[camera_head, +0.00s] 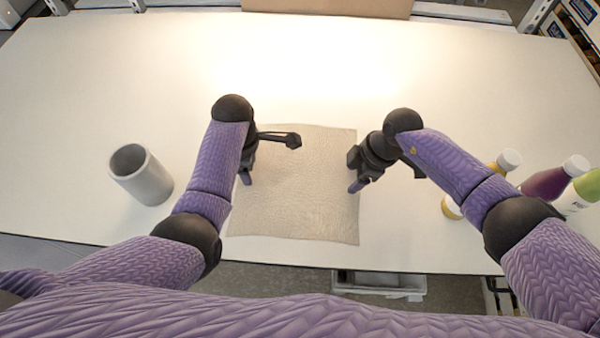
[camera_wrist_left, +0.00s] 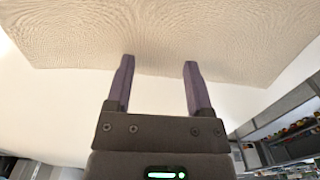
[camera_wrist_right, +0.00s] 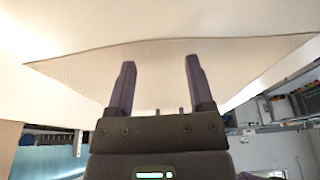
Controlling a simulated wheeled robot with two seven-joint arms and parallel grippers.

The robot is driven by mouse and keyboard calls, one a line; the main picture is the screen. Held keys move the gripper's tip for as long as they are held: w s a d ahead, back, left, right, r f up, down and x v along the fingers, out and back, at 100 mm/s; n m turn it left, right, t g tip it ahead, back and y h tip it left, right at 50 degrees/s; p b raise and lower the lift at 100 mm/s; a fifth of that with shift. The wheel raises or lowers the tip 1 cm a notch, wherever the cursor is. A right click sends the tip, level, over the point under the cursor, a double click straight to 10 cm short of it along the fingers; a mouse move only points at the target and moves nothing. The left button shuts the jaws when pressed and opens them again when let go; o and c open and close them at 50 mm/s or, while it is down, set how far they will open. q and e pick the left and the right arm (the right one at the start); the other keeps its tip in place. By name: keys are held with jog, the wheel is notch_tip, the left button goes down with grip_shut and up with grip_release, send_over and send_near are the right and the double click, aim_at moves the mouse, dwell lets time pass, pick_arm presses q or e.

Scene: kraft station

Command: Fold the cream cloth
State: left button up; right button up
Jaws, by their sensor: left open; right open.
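The cream cloth (camera_head: 295,200) lies flat and spread out on the white table, its front edge close to the table's front edge. It also shows in the left wrist view (camera_wrist_left: 160,35) and the right wrist view (camera_wrist_right: 160,75). My left gripper (camera_head: 245,178) is at the cloth's left edge, its fingers (camera_wrist_left: 158,85) apart with nothing between them. My right gripper (camera_head: 357,186) is at the cloth's right edge, its fingers (camera_wrist_right: 160,85) apart and empty. Whether the fingertips touch the cloth I cannot tell. My left arm covers part of the cloth's left edge.
A grey cylindrical cup (camera_head: 150,185) stands on the table to the left. Several bottles, including a purple one (camera_head: 550,183) and a green one (camera_head: 583,190), stand at the right by my right arm. The table (camera_head: 100,80) behind the cloth is clear. A brown box (camera_head: 330,7) is at the back edge.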

pick_arm(q)
jog(key=shift+f, duration=0.15)
pick_arm(e)
jog(key=shift+f, duration=0.15)
pick_arm(q)
jog(key=shift+c, duration=0.3)
pick_arm(e)
jog(key=shift+c, duration=0.3)
pick_arm(q)
grip_shut()
pick_arm(e)
grip_shut()
